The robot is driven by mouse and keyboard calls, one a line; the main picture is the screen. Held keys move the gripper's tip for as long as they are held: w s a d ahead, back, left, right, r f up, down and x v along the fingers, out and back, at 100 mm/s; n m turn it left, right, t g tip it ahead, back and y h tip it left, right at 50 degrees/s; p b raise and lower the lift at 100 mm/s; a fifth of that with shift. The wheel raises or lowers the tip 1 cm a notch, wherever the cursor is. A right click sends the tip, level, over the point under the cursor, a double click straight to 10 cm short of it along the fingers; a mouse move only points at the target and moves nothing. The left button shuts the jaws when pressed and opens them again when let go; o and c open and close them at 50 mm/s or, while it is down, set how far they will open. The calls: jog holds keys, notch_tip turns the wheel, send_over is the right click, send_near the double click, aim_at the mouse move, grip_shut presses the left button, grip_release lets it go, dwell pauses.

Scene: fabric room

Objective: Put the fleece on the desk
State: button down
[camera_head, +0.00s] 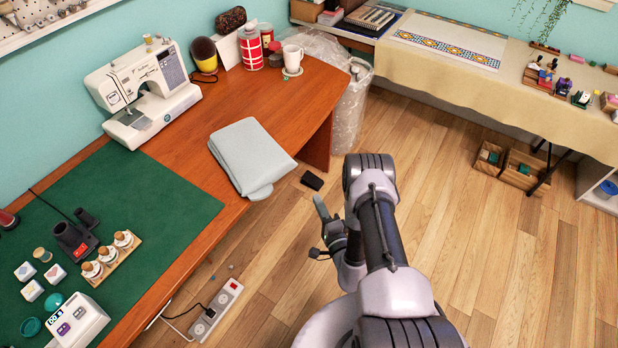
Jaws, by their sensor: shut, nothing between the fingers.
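The fleece (252,155) is a folded, pale grey cloth. It lies on the brown wooden desk (190,150), along the front edge, with one corner hanging slightly over that edge. My gripper (321,208) is to the right of the fleece and apart from it, over the floor in front of the desk. It is shut and empty. My arm partly hides the gripper's base.
A white sewing machine (145,92) stands behind the fleece. A mug (292,58) and bottles stand at the desk's far end. A green cutting mat (130,210) covers the left part. A power strip (217,310) and a small black object (312,180) lie on the floor.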

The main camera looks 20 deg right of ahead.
jog(key=b, duration=0.4)
send_near(293, 167)
jog(key=w+d, duration=0.3)
jog(key=w+a, duration=0.1)
jog(key=w+a+b, duration=0.1)
jog(key=w, duration=0.1)
jog(key=shift+w+a, duration=0.15)
jog(key=shift+a, duration=0.2)
